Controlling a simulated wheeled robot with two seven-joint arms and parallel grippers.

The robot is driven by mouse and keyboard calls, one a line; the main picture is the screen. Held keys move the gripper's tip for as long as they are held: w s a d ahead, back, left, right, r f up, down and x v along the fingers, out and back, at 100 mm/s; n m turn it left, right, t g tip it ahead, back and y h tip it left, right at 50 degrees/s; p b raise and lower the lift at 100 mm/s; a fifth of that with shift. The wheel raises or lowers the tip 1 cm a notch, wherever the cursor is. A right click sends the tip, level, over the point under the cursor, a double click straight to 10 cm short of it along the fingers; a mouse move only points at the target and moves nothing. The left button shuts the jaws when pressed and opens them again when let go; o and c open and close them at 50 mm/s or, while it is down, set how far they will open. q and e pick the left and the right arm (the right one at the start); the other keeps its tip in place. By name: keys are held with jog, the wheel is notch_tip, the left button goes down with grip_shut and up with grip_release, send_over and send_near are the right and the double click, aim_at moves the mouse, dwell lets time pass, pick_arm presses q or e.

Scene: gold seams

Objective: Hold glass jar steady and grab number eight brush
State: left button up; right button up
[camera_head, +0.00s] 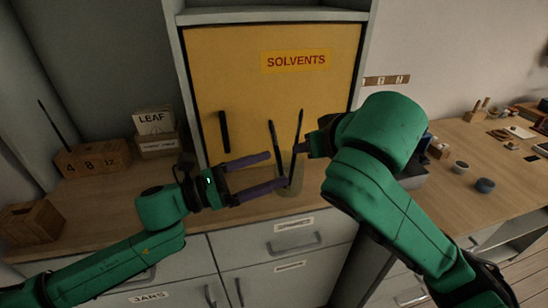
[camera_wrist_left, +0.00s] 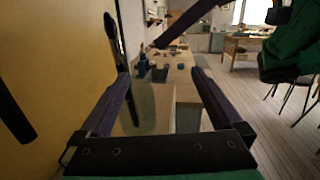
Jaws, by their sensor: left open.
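A translucent glass jar (camera_head: 291,180) stands on the wooden counter in front of the yellow cabinet. Two dark brushes (camera_head: 273,136) lean out of its top; their number marks cannot be read. My left gripper (camera_head: 277,171) is open, its purple fingers reaching from the left to either side of the jar. In the left wrist view the jar (camera_wrist_left: 138,112) shows between the fingers, with a dark brush (camera_wrist_left: 112,45) above it. Contact cannot be judged. My right gripper (camera_head: 303,148) is beside the right brush shaft, mostly hidden by its own arm, so its opening and any grip are unclear.
A wooden block (camera_head: 92,160) marked 4, 8 and 12 stands on the left, a brush rising at its left end. A LEAF box (camera_head: 154,121) and an open wooden box (camera_head: 35,222) are nearby. Small cups (camera_head: 460,167) stand on the right bench.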

aim_at(298, 171)
pick_arm(q)
jog(key=w+d+f+n+t+y, duration=0.1)
jog(key=w+d+n+t+y, duration=0.15)
jog(key=w, duration=0.35)
jog(key=shift+t+y, duration=0.25)
jog(key=shift+y, duration=0.1)
jog(key=f, duration=0.5)
jog(key=a+f, duration=0.1)
jog(key=f, duration=0.2)
jog(key=shift+s, duration=0.3)
jog(key=x, duration=0.7)
jog(key=shift+w+d+r, duration=0.1)
jog(key=shift+w+d, duration=0.1)
jog(key=shift+d, duration=0.05)
